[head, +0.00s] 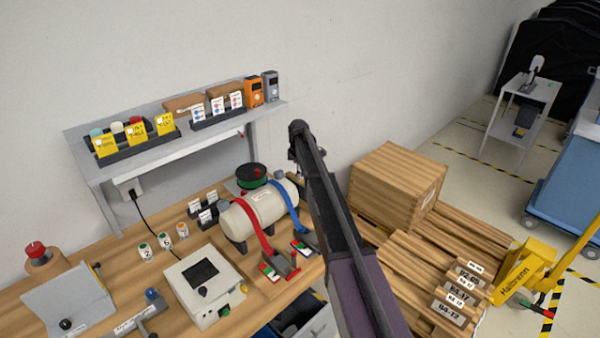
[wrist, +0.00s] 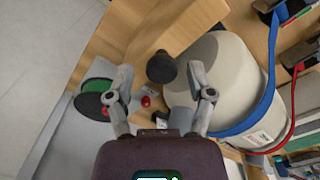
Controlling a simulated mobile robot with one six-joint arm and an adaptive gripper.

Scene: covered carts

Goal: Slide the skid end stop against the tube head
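The tube is a cream cylinder (head: 262,209) lying on its side on the wooden bench, with a red strap and a blue strap around it. It also fills the right of the wrist view (wrist: 232,72). In the wrist view, a dark round knob (wrist: 161,67) stands close to the tube's end. A small grey part with a red ball (wrist: 146,101) lies below it. I cannot tell which of these belongs to the end stop, or whether it touches the tube head. My gripper (wrist: 160,97) is open and appears empty above this end. In the head view my arm hides this area.
A green and black reel (head: 251,176) stands behind the tube. A grey shelf (head: 180,135) with labelled items runs above the bench. A white control box (head: 204,287) stands in front of the tube. A wooden crate (head: 397,187) sits on pallets at right.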

